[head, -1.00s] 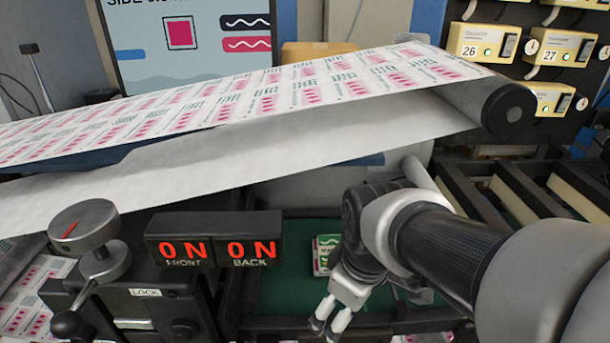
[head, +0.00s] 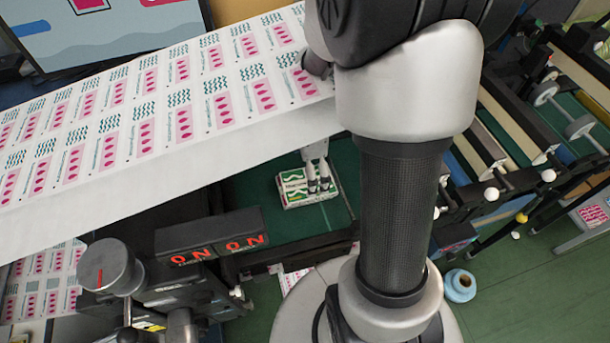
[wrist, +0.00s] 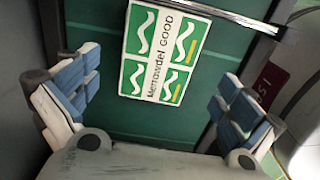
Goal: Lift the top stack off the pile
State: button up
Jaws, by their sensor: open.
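The pile of green-and-white printed stacks (head: 305,188) sits on a green surface under the web in the head view. In the wrist view its top stack (wrist: 163,50) shows a face with white wavy marks and the words "Menawdel GOOD". I cannot tell how many stacks are in the pile.
The printed web (head: 180,110) slopes above and left of the pile. A control box with red ON displays (head: 215,240) stands at the near left. Dark rails (head: 510,140) are at the right. A thin metal bar (wrist: 232,18) crosses near the stack in the wrist view.

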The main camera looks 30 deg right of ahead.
notch_tip(320, 180, down, 4)
jog(key=shift+w+a+f, duration=0.1)
jog(key=shift+w, duration=0.05)
jog(key=shift+c, duration=0.2)
jog(key=c, duration=1.2)
jog(key=shift+o, duration=0.2)
